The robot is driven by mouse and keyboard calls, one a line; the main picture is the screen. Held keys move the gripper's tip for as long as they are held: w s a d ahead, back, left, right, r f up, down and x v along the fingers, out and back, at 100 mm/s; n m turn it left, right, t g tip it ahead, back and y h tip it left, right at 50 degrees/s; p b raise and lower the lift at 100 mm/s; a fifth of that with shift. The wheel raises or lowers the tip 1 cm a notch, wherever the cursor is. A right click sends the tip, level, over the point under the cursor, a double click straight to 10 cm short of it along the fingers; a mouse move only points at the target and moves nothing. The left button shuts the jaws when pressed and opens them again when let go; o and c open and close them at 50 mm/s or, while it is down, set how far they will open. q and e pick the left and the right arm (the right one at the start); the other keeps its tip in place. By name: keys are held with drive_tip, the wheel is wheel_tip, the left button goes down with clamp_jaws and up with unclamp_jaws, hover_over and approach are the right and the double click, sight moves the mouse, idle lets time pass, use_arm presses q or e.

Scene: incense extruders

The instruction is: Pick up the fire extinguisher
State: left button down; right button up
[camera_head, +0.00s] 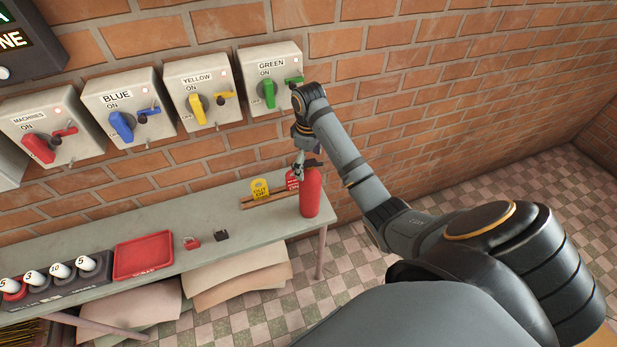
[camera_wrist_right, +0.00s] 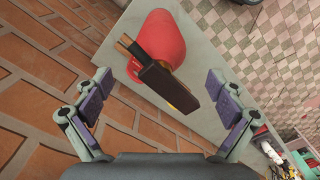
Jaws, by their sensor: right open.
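The red fire extinguisher (camera_head: 310,192) stands upright at the right end of the grey bench. In the right wrist view its red body (camera_wrist_right: 163,40) and dark handle (camera_wrist_right: 165,84) show between and beyond the fingers. My right gripper (camera_head: 303,160) is at the top of the extinguisher, partly hidden by my arm. In the right wrist view my right gripper (camera_wrist_right: 160,103) is open, with purple pads on both sides of the handle and gaps to each. My left gripper does not show.
The grey bench (camera_head: 215,215) runs along the brick wall. A red tray (camera_head: 142,256), a red padlock (camera_head: 192,243) and a small black item (camera_head: 221,236) are farther left. Switch boxes (camera_head: 270,62) hang above. Checkered floor is clear at right.

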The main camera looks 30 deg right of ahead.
sight(310, 172)
wheel_tip(310, 172, down, 5)
drive_tip(key=b, duration=0.5)
drive_tip(key=shift+s+d+f, duration=0.1)
drive_tip(key=shift+s+f, duration=0.05)
drive_tip(key=shift+c, duration=0.5)
drive_tip(key=shift+r, duration=0.2)
drive_tip(key=c, duration=1.7)
drive_tip(key=shift+c, duration=0.5)
drive_tip(key=shift+r+p, duration=0.15)
drive_tip(key=shift+p, duration=0.15)
